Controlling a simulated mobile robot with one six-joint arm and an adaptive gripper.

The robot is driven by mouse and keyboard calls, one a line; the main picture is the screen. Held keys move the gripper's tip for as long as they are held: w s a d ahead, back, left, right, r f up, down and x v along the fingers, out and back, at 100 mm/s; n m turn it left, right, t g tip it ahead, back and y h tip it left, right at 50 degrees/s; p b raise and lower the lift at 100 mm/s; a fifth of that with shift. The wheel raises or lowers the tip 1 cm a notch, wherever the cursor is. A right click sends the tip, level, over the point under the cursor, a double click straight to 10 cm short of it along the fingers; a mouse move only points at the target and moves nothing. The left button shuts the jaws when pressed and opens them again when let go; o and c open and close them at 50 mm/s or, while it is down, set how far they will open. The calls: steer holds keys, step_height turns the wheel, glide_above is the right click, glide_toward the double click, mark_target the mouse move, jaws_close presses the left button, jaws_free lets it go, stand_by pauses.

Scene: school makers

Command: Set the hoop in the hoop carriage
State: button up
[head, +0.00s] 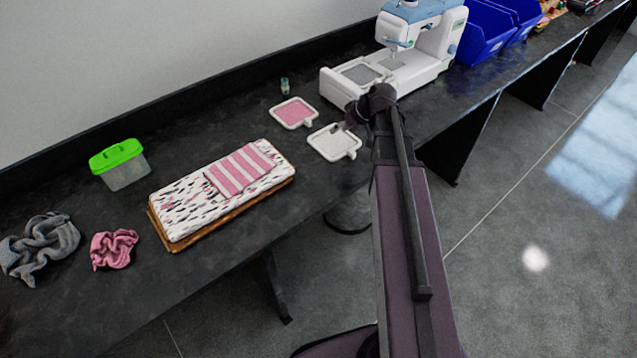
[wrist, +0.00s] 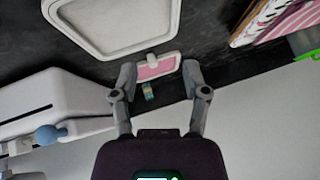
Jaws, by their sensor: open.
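A hoop with a white frame and pale grey cloth (head: 333,142) lies on the dark bench near its front edge. Its frame also shows large at the top of the wrist view (wrist: 115,20). A second hoop with pink cloth (head: 294,112) lies behind it; in the wrist view this pink hoop (wrist: 155,67) appears between the fingertips but farther off. My gripper (head: 346,124) is above the grey hoop's rear right side, open and empty (wrist: 158,75). The white and blue sewing machine (head: 425,60) stands to the right, with a grey-panelled bed (head: 360,74). I cannot clearly tell its hoop carriage.
A small spool or bottle (head: 285,86) stands behind the pink hoop. Folded cloths (head: 215,192) lie on a wooden board to the left. A green-lidded box (head: 120,165), pink cloth (head: 113,250) and grey cloth (head: 40,247) lie farther left. Blue bins (head: 485,32) stand beyond the machine.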

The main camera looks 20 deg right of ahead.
steer(key=s+a+g, duration=0.1)
steer(key=s+a, duration=0.1)
steer(key=s+a+f+g+h, duration=0.1)
steer(key=s+a, duration=0.1)
steer(key=s, duration=0.1)
steer(key=s+a+f+m, duration=0.1)
steer(key=s+a, duration=0.1)
steer(key=a, duration=0.1)
steer(key=shift+s+a+f+g+h, duration=0.1)
steer(key=shift+s+f+g+h, duration=0.1)
steer(key=shift+g+h, duration=0.2)
steer(key=s+a+h, duration=0.1)
steer(key=s, duration=0.2)
steer(key=s+a+m+g+h, duration=0.1)
steer(key=s+a, duration=0.1)
steer(key=s+a+f+m+g+h, duration=0.1)
steer(key=s, duration=0.2)
steer(key=shift+s+a, duration=0.2)
steer(key=shift+s, duration=0.1)
steer(key=shift+f, duration=0.1)
step_height(320, 180, up, 6)
steer(key=p, duration=0.6)
